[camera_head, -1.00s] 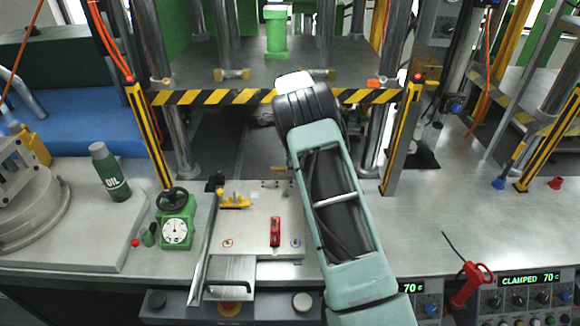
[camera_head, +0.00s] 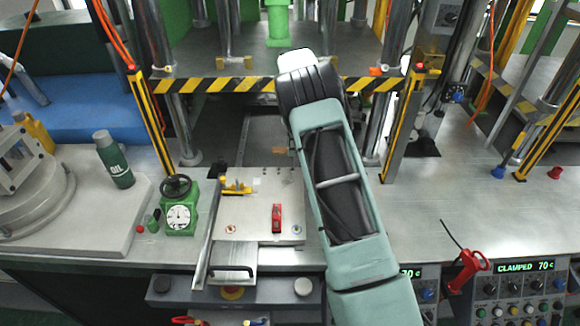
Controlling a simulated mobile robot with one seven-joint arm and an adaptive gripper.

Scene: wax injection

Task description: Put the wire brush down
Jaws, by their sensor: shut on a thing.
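My arm reaches up the middle of the head view, its far end over the striped front edge of the press. My gripper does not show; the arm's own links hide its far end. I cannot make out the wire brush anywhere in the view. A metal plate (camera_head: 255,232) lies on the bench left of my arm. On it sit a red block-like part (camera_head: 277,218) and a yellow clamp-like part (camera_head: 237,187).
A green gauge with a handwheel (camera_head: 179,215) and a green oil bottle (camera_head: 114,160) stand left of the plate. Yellow-black posts (camera_head: 403,130) flank the press. The steel bench (camera_head: 450,205) is clear to the right. A red-handled tool (camera_head: 467,270) is at the front right.

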